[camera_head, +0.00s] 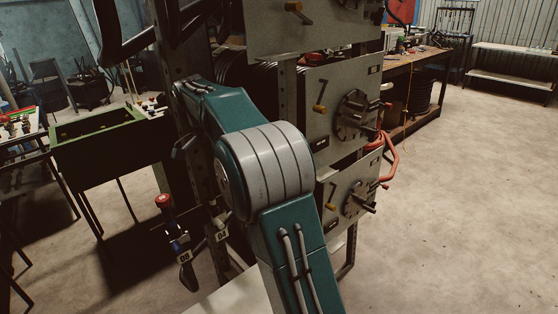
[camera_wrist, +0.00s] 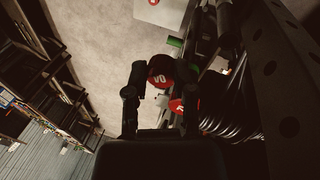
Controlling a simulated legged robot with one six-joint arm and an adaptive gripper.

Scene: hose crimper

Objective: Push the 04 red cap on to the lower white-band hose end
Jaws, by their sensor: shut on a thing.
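In the wrist view, my gripper (camera_wrist: 160,90) is shut on a red cap (camera_wrist: 160,70). White characters show on its face, rotated in the picture and probably reading 04. A second red piece (camera_wrist: 177,106) lies just below and right of it, partly hidden. The lower white-band hose end cannot be clearly made out; pale bands (camera_wrist: 238,75) show on dark parts to the right of the cap. In the head view my arm covers the middle, and I cannot make out the cap in my gripper. A tag marked 04 (camera_head: 222,237) hangs low beside the rack.
A red-topped post with an 08 tag (camera_head: 185,257) stands left of the 04 tag. Grey panels with yellow handles (camera_head: 350,100) rise to the right of my arm. A green bin (camera_head: 110,140) stands at left. The floor at right is clear.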

